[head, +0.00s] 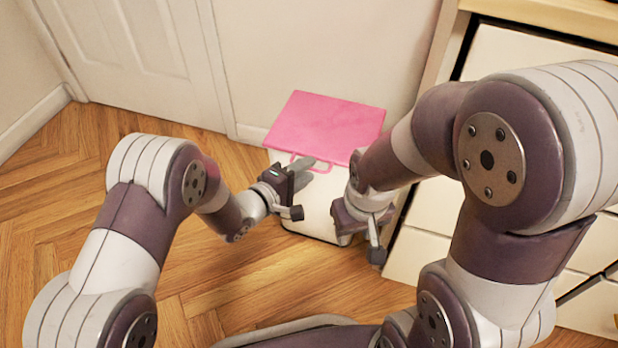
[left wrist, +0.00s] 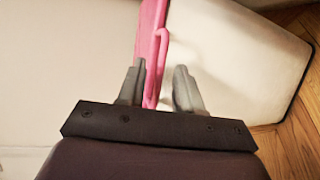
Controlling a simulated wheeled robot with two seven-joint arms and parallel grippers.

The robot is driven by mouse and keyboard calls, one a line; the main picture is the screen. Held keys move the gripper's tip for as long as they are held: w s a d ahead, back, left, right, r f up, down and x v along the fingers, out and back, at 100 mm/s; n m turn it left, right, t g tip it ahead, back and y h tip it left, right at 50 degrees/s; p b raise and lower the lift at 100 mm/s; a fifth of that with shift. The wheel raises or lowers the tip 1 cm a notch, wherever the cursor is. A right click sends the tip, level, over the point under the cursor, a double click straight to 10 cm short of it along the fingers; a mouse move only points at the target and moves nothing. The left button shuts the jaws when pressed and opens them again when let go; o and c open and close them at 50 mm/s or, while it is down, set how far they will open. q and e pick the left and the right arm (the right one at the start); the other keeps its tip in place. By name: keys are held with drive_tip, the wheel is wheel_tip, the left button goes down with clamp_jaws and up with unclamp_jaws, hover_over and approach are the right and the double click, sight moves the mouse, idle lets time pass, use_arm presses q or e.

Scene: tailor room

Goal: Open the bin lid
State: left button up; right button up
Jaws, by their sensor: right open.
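The bin is white (head: 318,208) with a flat pink lid (head: 325,128) that lies shut on top. A pink loop handle (head: 308,162) stands out at the lid's front edge. My left gripper (head: 298,188) is at the front of the bin, close to the handle and partly in front of it. In the left wrist view my left gripper (left wrist: 160,76) has its fingers apart, with the handle (left wrist: 163,62) reaching between them, nearer the left finger. Whether a finger touches it I cannot tell. My right gripper (head: 362,242) is open and low by the bin's right front corner.
A white drawer cabinet (head: 425,215) with a wooden top stands close to the right of the bin. The wall (head: 320,50) is behind the bin, and a white door (head: 130,55) is at the back left. The wooden floor (head: 80,180) at the left is clear.

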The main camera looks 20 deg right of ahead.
use_arm(q)
drive_tip(key=shift+x, duration=1)
use_arm(e)
drive_tip(key=shift+f, duration=0.6)
